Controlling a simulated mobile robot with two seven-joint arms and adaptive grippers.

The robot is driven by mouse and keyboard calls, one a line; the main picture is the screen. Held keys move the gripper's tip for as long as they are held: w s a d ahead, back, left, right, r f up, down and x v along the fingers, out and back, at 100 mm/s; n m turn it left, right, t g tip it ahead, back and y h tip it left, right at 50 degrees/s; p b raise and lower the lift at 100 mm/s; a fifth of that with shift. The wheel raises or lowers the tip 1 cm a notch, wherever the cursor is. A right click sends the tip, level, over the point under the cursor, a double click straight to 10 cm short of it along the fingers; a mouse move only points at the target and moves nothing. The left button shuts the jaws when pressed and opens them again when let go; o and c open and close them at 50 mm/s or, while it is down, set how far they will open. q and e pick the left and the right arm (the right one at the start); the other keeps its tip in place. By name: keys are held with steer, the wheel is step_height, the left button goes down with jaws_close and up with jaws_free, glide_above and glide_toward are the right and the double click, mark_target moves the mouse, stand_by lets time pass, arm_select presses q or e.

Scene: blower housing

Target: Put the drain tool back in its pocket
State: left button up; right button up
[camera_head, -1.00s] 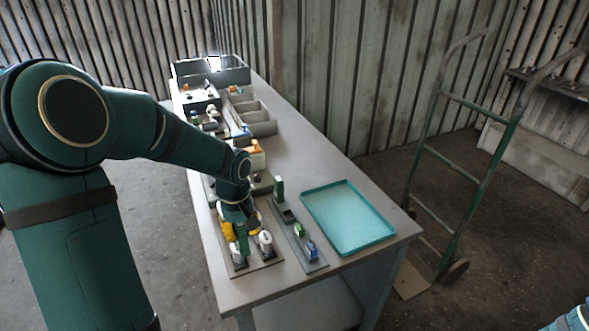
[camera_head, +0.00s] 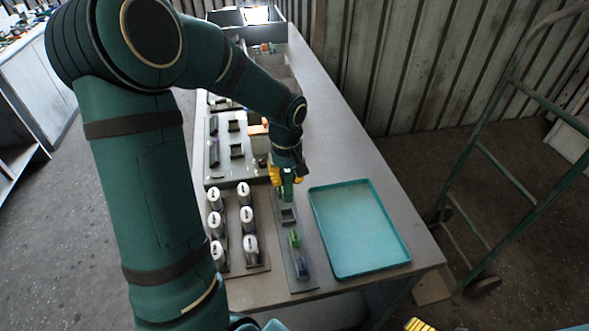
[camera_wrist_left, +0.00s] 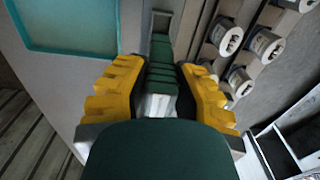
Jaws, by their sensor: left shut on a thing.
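My left gripper (camera_head: 285,177) is shut on a green tool (camera_head: 287,190), which I take to be the drain tool, above the far part of a narrow grey pocket strip (camera_head: 298,283). In the left wrist view the yellow fingers (camera_wrist_left: 160,88) stand either side of its ribbed green body (camera_wrist_left: 161,62). I cannot tell whether its lower end touches the strip. A square pocket (camera_head: 288,215) lies just nearer. Yellow at the bottom edge (camera_head: 420,325) seems to be part of my right gripper.
A teal tray (camera_head: 360,230) lies right of the strip. White canisters (camera_head: 250,245) stand in a holder to its left. Grey bins and fixtures fill the bench's far part. A green hand truck (camera_head: 500,165) stands right of the bench.

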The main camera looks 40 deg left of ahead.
mark_target(287, 171)
arm_select(q)
steer(key=shift+s+f+b, duration=0.2)
steer(key=shift+f+b, duration=0.15)
steer(key=shift+f, duration=0.2)
steer(key=shift+w+f+b, duration=0.1)
steer(key=shift+f+b, duration=1.5)
steer(key=shift+f, duration=0.7)
steer(key=shift+d+f, duration=0.15)
steer(key=shift+f+b, duration=1.5)
steer(key=shift+b, duration=0.1)
steer(key=o, duration=0.9)
steer(key=shift+o, duration=0.2)
steer(key=shift+r, duration=0.1)
step_height(287, 171, up, 12)
